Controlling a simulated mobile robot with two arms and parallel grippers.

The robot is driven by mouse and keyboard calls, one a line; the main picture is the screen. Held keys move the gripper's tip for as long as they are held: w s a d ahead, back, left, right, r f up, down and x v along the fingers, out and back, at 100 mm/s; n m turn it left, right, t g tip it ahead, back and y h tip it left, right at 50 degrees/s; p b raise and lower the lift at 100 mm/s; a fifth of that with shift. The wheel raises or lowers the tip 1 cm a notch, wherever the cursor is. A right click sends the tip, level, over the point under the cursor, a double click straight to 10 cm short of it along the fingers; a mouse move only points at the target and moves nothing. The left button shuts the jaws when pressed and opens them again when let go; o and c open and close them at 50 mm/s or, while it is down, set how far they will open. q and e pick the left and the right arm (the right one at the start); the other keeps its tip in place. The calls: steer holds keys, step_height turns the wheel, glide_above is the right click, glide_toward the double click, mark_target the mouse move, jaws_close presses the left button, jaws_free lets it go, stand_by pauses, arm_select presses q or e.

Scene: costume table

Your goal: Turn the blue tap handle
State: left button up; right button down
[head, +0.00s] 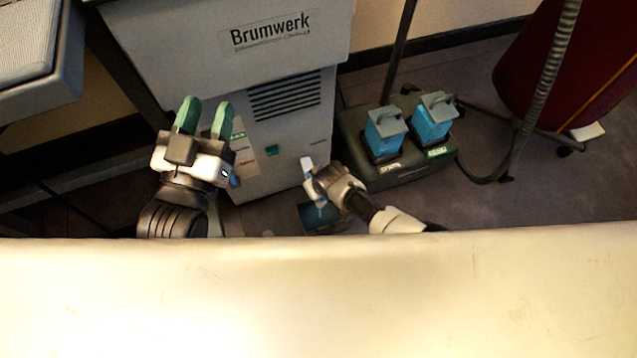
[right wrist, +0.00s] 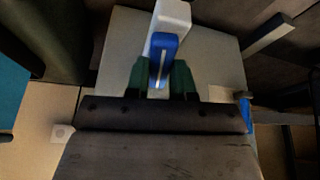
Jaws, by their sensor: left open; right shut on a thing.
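The blue tap handle (right wrist: 163,50) shows in the right wrist view, upright in the picture between the green fingers of my right gripper (right wrist: 161,78), which is shut on it. A white block (right wrist: 173,14), apparently the tap body, is right behind the handle. In the head view my right gripper (head: 312,178) is low at the right front of the grey Brumwerk machine (head: 285,150), with a small white piece (head: 307,163) at its tip. The handle is mostly hidden there. My left gripper (head: 204,116) is open and empty in front of the machine's left side.
A dark tray (head: 335,224) with blue inside is on the floor below my right gripper. A dark green base (head: 400,180) with two blue containers (head: 432,122) stands to the right. A pale surface (head: 320,300) fills the foreground. A grey hose (head: 560,50) hangs at the right.

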steer(key=c, duration=1)
jaws_free()
steer(key=shift+o, duration=0.2)
steer(key=shift+r, duration=0.15)
